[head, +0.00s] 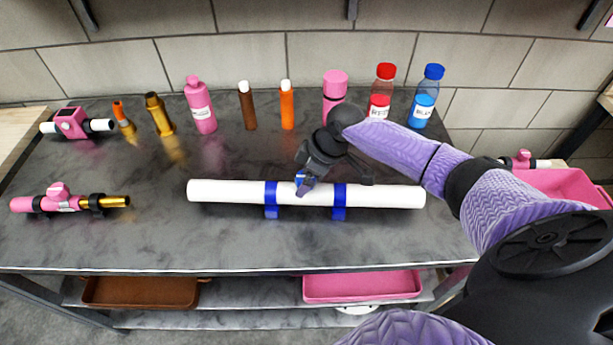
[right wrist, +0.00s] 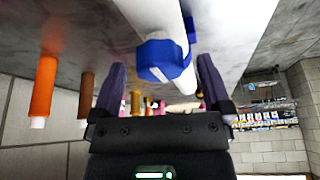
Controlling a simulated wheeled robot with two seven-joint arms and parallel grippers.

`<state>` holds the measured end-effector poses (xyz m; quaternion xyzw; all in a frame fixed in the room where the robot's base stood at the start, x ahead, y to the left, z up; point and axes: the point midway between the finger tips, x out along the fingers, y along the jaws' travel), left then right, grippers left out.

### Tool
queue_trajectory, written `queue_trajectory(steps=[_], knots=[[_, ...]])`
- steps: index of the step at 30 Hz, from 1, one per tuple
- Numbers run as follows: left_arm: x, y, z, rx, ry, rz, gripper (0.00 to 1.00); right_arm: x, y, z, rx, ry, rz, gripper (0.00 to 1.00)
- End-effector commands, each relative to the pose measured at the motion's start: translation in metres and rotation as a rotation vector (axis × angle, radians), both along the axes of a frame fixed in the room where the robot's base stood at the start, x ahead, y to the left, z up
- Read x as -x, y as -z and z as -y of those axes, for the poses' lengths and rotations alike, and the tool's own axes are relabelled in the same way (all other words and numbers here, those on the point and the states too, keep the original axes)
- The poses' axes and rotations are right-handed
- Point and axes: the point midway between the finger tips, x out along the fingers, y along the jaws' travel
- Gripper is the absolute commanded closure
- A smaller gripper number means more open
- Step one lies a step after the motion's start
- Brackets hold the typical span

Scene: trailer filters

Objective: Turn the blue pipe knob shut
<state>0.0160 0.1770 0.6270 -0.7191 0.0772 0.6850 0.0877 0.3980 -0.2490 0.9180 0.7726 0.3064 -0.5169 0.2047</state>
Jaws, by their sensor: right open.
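A white pipe (head: 230,192) lies across the front middle of the dark marbled table, held by two blue brackets (head: 339,202). Its blue knob (head: 300,179) is mostly hidden by my right gripper (head: 305,184) in the head view. In the right wrist view the blue knob (right wrist: 163,60) on the white pipe (right wrist: 150,14) sits between and just beyond the fingertips of my right gripper (right wrist: 161,66). The fingers are spread apart, one to each side, with no clear contact. I cannot tell the knob's exact angle. My left gripper is not in view.
Bottles and tubes stand along the back, including a red-capped bottle (head: 381,92) and a blue-capped bottle (head: 426,95). Pink pipe fittings (head: 57,198) lie at the left. A pink bin (head: 361,287) sits on the lower shelf. The table's front strip is clear.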

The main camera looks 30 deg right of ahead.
Motion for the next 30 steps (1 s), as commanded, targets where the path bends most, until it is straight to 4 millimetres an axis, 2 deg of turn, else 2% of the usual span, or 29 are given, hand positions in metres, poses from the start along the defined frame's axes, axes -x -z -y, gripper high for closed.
queue_trajectory(steps=[6,18,20,26,30], knots=[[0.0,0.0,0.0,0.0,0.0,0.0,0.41,0.0,0.0,0.0,0.001,-0.001,0.001,0.01],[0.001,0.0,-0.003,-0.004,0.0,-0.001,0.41,0.0,0.0,0.0,0.0,0.0,0.0,0.86],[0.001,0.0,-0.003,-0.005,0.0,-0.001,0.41,0.0,0.0,0.0,0.0,0.0,0.0,0.96],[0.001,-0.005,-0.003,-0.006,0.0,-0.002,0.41,0.0,-0.002,0.0,0.0,0.017,-0.001,0.96],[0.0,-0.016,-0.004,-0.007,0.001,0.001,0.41,0.0,-0.004,-0.001,-0.001,0.069,0.0,0.96]])
